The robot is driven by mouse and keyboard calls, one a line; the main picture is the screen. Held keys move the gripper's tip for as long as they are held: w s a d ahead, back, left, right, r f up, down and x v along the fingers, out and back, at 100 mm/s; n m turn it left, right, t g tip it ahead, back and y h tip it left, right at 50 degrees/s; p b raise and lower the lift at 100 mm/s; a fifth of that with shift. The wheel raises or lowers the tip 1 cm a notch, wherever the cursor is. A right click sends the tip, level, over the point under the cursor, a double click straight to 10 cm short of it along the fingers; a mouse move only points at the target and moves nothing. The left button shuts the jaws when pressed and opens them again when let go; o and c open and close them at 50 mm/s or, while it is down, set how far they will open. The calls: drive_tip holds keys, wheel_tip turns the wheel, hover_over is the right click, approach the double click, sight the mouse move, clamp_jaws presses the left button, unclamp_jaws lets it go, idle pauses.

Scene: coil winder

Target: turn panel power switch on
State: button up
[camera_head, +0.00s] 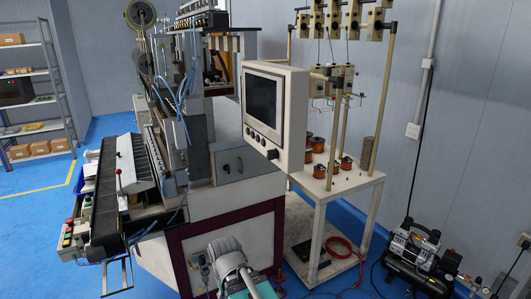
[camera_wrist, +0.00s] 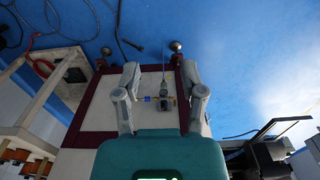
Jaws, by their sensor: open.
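The control panel (camera_head: 293,125) is a light box with a dark screen (camera_head: 263,100), mounted on the coil winder's right side. A row of small dark knobs or buttons (camera_head: 261,142) runs under the screen, with a larger dark one (camera_head: 272,154) at the lower right. They are too small to tell which is the power switch or how it is set. My gripper (camera_wrist: 160,72) is open and empty in the wrist view, facing the machine's lower base. Its fingers are not clearly visible in the head view. The panel does not show in the wrist view.
A valve fitting (camera_wrist: 160,97) on the machine base shows between my fingers. A white table (camera_head: 340,188) with copper spools stands right of the panel. A compressor (camera_head: 412,250) is on the floor at the right. The winder's bench (camera_head: 105,200) extends left.

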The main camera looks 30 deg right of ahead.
drive_tip(key=w+d+r+n+h+p, duration=0.3)
drive_tip(key=d+r+n+h+p, duration=0.15)
drive_tip(key=r+p, duration=0.2)
drive_tip(key=n+h+p, duration=1.3)
drive_tip(key=n+h, duration=0.1)
approach(268, 151)
drive_tip(key=a, duration=0.4)
drive_tip(key=shift+d+t+y, duration=0.2)
drive_tip(key=shift+t+y, duration=0.05)
drive_tip(key=shift+t, duration=0.05)
drive_tip(key=shift+d, duration=0.1)
drive_tip(key=shift+w+d, duration=0.15)
drive_tip(key=shift+d, duration=6.7)
drive_tip(key=shift+a, duration=0.15)
clamp_jaws()
